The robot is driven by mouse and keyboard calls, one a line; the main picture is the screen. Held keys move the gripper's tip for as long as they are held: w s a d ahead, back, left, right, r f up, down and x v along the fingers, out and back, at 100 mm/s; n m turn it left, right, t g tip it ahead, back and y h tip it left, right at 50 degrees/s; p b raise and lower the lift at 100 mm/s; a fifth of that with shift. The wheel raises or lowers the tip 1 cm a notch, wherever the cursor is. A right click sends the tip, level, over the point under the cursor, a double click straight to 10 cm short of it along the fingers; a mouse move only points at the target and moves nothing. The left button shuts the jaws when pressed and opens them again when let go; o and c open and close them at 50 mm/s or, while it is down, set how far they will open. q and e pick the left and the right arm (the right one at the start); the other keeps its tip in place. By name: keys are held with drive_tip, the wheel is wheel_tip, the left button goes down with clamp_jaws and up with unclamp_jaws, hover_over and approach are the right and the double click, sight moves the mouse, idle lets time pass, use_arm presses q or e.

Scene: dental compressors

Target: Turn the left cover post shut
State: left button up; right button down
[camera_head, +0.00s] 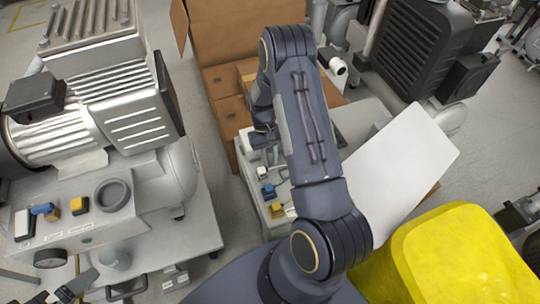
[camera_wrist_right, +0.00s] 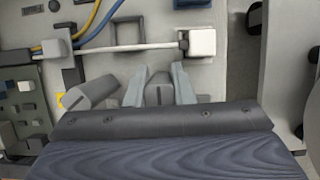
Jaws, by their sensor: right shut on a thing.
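My right gripper (camera_wrist_right: 159,88) is shut on a grey post with a dark slot (camera_wrist_right: 158,93), seen between its two pale fingers in the right wrist view. The post stands against a light grey panel (camera_wrist_right: 120,68). A second grey post (camera_wrist_right: 91,90) sits just left of the fingers and looks tilted. I cannot tell for certain which is the left cover post. In the head view my right arm reaches down to the small unit (camera_head: 266,172), and its fingertips are hard to make out. A dark part at the bottom left corner may be my left gripper (camera_head: 76,286).
In the right wrist view, a white cable (camera_wrist_right: 130,47) runs above the posts to a white plug (camera_wrist_right: 201,42), and a green circuit board (camera_wrist_right: 22,105) is at left. In the head view a large compressor (camera_head: 100,110) stands left, a cardboard box (camera_head: 225,40) behind and yellow cloth (camera_head: 445,260) right.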

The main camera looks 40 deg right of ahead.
sight(269, 149)
idle(0.4)
drive_tip(key=c, duration=1.5)
unclamp_jaws()
drive_tip(key=p+v, duration=0.2)
drive_tip(key=v, duration=0.5)
drive_tip(key=shift+w+r, duration=0.2)
drive_tip(key=shift+r, duration=0.25)
